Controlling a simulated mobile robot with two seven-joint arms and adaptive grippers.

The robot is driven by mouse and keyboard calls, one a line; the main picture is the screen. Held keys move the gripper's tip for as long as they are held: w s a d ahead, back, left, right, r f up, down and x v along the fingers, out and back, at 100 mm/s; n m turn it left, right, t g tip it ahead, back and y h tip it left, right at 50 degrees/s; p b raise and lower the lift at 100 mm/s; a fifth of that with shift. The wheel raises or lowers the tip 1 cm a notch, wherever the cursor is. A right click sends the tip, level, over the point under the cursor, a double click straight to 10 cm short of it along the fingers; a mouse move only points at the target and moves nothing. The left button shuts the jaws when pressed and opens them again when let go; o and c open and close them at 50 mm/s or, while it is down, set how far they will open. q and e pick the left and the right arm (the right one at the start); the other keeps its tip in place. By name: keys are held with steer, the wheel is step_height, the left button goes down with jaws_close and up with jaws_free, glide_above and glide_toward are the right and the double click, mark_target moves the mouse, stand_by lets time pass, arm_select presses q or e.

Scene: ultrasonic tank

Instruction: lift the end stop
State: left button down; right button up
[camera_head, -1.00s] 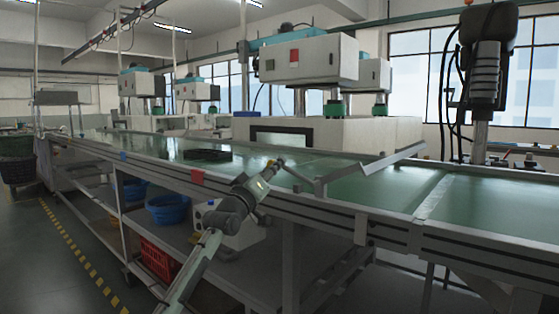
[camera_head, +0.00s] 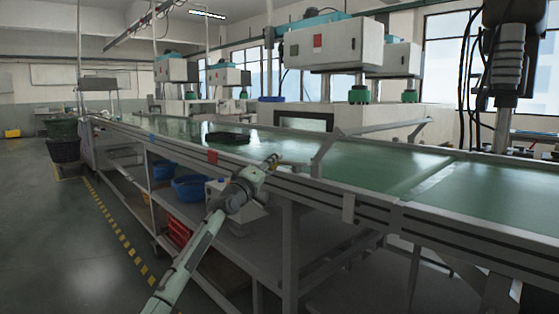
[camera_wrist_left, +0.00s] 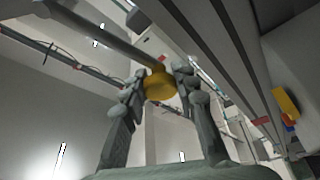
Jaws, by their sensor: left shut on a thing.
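The end stop (camera_head: 385,128) is a grey metal bar spanning the green conveyor in the head view. It stands tilted up, with its long edge above the belt and a bracket at the near rail. A lever with a yellow knob is at its near side. My left gripper (camera_head: 274,160) is at that knob, beside the near rail. In the left wrist view the fingers close around the yellow knob (camera_wrist_left: 159,84), and a grey rod (camera_wrist_left: 95,35) runs from it to the upper left. My right gripper is not in view.
A black tray (camera_head: 228,138) lies on the green belt (camera_head: 375,168) left of the end stop. White machines (camera_head: 335,45) stand behind the conveyor. Blue baskets (camera_head: 190,188) and a red crate (camera_head: 179,230) are below it. The floor at left is open.

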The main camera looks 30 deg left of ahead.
arm_select(q)
steer(key=shift+f+n, duration=0.3)
steer(key=shift+d+f+p, duration=0.1)
steer(key=shift+f+p, duration=0.1)
steer(key=shift+p, duration=0.1)
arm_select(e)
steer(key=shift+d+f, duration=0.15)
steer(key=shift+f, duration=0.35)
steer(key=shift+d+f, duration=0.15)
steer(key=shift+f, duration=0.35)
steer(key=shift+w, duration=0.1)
arm_select(q)
steer(key=c, duration=1.2)
jaws_free()
steer(key=shift+o, duration=0.2)
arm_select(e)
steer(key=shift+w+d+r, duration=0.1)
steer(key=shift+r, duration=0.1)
arm_select(q)
steer(key=shift+s, duration=0.15)
steer(key=s+f, duration=0.2)
steer(key=s, duration=0.9)
steer(key=shift+s, duration=0.3)
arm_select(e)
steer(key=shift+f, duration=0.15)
arm_select(q)
steer(key=shift+f, duration=0.1)
